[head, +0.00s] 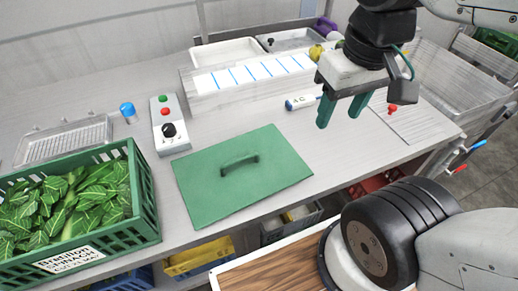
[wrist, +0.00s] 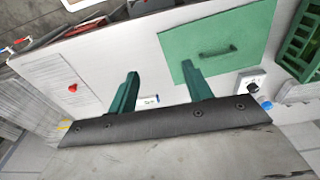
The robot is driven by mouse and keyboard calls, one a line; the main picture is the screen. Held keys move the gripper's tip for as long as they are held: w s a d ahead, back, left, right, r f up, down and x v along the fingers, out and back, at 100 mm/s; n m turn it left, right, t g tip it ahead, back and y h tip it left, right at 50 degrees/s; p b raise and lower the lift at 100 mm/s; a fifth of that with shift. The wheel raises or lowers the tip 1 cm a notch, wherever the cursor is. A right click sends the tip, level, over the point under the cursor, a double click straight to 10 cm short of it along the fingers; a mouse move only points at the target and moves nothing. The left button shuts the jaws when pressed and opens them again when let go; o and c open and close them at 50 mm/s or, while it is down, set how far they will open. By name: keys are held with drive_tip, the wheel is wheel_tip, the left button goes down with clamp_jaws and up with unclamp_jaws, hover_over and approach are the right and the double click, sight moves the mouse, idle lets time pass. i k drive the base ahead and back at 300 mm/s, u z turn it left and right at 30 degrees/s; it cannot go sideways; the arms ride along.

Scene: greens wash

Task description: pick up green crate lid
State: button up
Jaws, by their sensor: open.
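The green crate lid (head: 265,180) lies flat on the pale counter in front of the control box. Its raised handle (head: 239,163) stands at its middle. The lid also shows in the wrist view (wrist: 235,25), beyond my fingers and to the right. My gripper (head: 345,108) is open and empty, with two green fingers. It hangs above the counter, to the right of and behind the lid in the head view, apart from it. In the wrist view my gripper's fingers (wrist: 160,86) point toward the counter, with a gap between them.
A green crate of leafy greens (head: 146,205) stands left of the lid. A control box with buttons (head: 170,130) and a blue-capped item (head: 128,111) stand behind. A red knob (head: 392,109) is at right.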

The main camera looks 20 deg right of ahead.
sight(216, 182)
drive_tip(key=k, duration=0.5)
drive_tip(key=z, duration=3.05)
drive_tip(key=k, duration=1.95)
drive_tip(key=u, duration=1.3)
